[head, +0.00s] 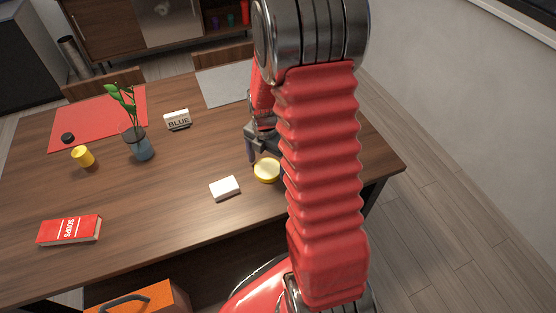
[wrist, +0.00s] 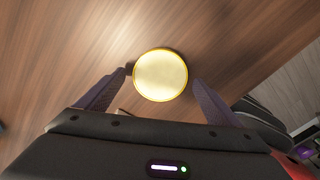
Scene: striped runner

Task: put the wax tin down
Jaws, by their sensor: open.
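The wax tin (head: 266,170) is a round yellow tin with a pale top, on the wooden table near its front right part. In the wrist view the wax tin (wrist: 160,75) lies flat, just beyond and between my fingertips. My gripper (head: 264,158) is at the tin, partly hidden by my red arm in the head view. In the wrist view my gripper (wrist: 161,78) has its two fingers spread, one on each side of the tin, with a visible gap on the right; contact on the left cannot be told.
A white block (head: 225,188) lies left of the tin. A red book (head: 69,230), a yellow cup (head: 82,156), a vase with a plant (head: 140,146), a "BLUE" sign (head: 178,119) and a red mat (head: 98,116) are farther left. Bare wood (head: 190,160) lies between them.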

